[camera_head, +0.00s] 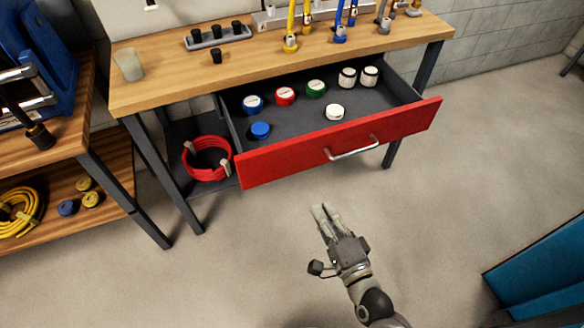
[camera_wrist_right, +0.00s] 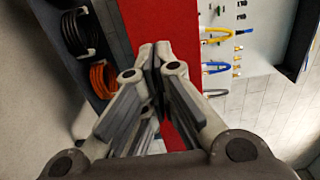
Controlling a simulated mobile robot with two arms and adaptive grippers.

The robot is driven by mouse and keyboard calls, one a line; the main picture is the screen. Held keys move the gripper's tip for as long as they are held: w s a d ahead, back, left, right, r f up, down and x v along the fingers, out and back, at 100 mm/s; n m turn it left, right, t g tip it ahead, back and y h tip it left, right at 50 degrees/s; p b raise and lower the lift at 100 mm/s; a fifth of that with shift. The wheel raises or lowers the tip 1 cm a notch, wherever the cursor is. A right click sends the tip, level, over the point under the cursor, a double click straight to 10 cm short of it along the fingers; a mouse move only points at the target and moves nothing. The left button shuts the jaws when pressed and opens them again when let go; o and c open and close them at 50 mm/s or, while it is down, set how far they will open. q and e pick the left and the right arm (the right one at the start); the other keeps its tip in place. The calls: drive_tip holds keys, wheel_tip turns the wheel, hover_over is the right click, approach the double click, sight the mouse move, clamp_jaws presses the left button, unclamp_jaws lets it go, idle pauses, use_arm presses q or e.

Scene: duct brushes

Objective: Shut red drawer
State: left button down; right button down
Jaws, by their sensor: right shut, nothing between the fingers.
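The red drawer (camera_head: 290,158) under the workbench is pulled out, with its silver bar handle (camera_head: 352,148) on the front. Inside it are several coloured round caps or rolls, such as a blue one (camera_head: 260,130) and a white one (camera_head: 334,111). My right gripper (camera_head: 325,211) is shut and empty, in front of the drawer and apart from it, below the handle in the head view. In the right wrist view the shut fingers (camera_wrist_right: 158,58) show in front of the red drawer front (camera_wrist_right: 216,50). The handle does not show clearly there. My left gripper is not in view.
A red coil (camera_head: 207,172) sits on the shelf below. A second bench (camera_head: 50,150) stands left. The floor before the drawer is clear.

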sight(297, 160)
drive_tip(key=x, duration=1.3)
drive_tip(key=shift+w+p, duration=0.35)
drive_tip(key=shift+w, duration=0.05)
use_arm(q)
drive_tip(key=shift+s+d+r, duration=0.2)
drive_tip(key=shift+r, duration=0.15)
